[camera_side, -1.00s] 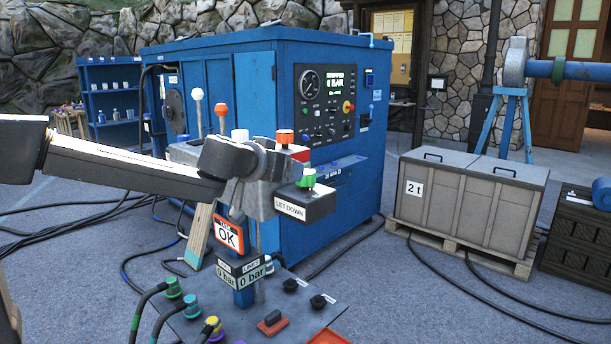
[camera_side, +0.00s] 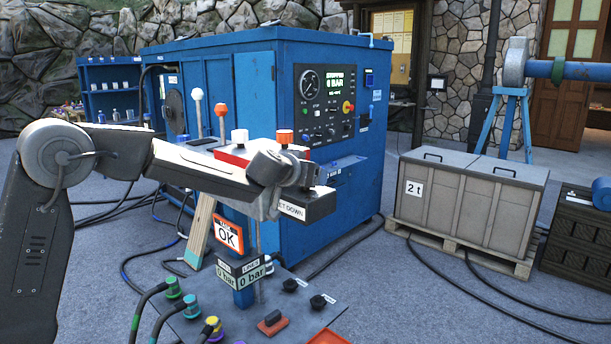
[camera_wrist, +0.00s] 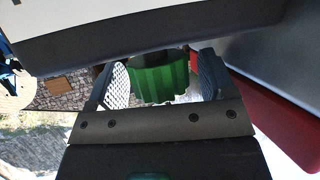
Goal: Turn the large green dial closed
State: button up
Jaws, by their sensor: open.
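The large green dial (camera_wrist: 152,82) is ridged and shows in the wrist view between the two fingers of my gripper (camera_wrist: 163,76). A bright gap shows between the dial and the right finger. The left finger is close to it, and I cannot tell whether they touch. In the side view my gripper (camera_side: 312,178) is over the black box (camera_side: 308,207), whose label partly reads "LET DOWN". It hides the dial there. The fingers are apart.
Left of the box stand a white-topped knob (camera_side: 240,136), an orange-topped knob (camera_side: 284,136) and upright levers with a white ball (camera_side: 197,94) and an orange ball (camera_side: 221,109). A panel with hoses (camera_side: 255,310) lies below. The blue cabinet (camera_side: 262,90) stands behind.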

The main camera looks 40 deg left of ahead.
jog(key=c, duration=0.9)
jog(key=shift+d+n+g+y, duration=0.1)
jog(key=shift+n+g+y, duration=0.2)
jog(key=shift+n+y, duration=0.2)
jog(key=n+g+y, duration=0.1)
jog(key=n+y, duration=0.1)
jog(key=shift+f+n+y, duration=0.1)
jog(key=shift+n+y, duration=0.2)
jog(key=n+g+y, duration=0.3)
jog(key=shift+n, duration=0.4)
jog(key=n+g+y, duration=0.2)
jog(key=n+g, duration=0.1)
jog(key=g, duration=0.1)
jog(key=shift+n, duration=0.3)
jog(key=shift+n+g+y, duration=0.6)
jog(key=shift+n+g, duration=0.6)
jog(key=shift+g, duration=0.2)
jog(key=shift+n+g, duration=0.9)
jog(key=shift+g, duration=0.1)
